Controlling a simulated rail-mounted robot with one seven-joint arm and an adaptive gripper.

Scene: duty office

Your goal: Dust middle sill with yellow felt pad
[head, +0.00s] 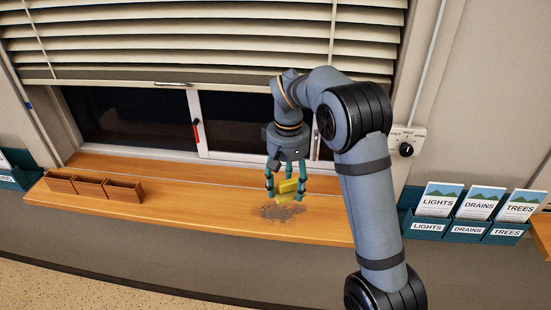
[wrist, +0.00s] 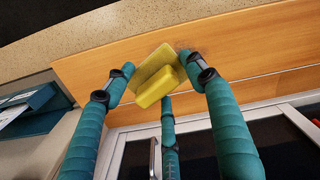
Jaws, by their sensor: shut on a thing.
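The yellow felt pad (head: 287,191) is held between the teal fingers of my gripper (head: 286,184), just above the wooden sill (head: 180,206) or touching it; I cannot tell which. In the wrist view the pad (wrist: 157,78) sits between the fingertips of my gripper (wrist: 160,82). A dark patch of dust (head: 281,213) lies on the sill below and around the pad. In the wrist view the dust is mostly hidden behind the pad and a finger.
Wooden boxes (head: 92,188) stand at the sill's left end. Teal leaflet holders (head: 466,229) are on the right, with another (head: 17,178) at far left. The window (head: 240,122) has a red handle (head: 196,130) and a half-raised blind (head: 200,40). The sill between boxes and dust is clear.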

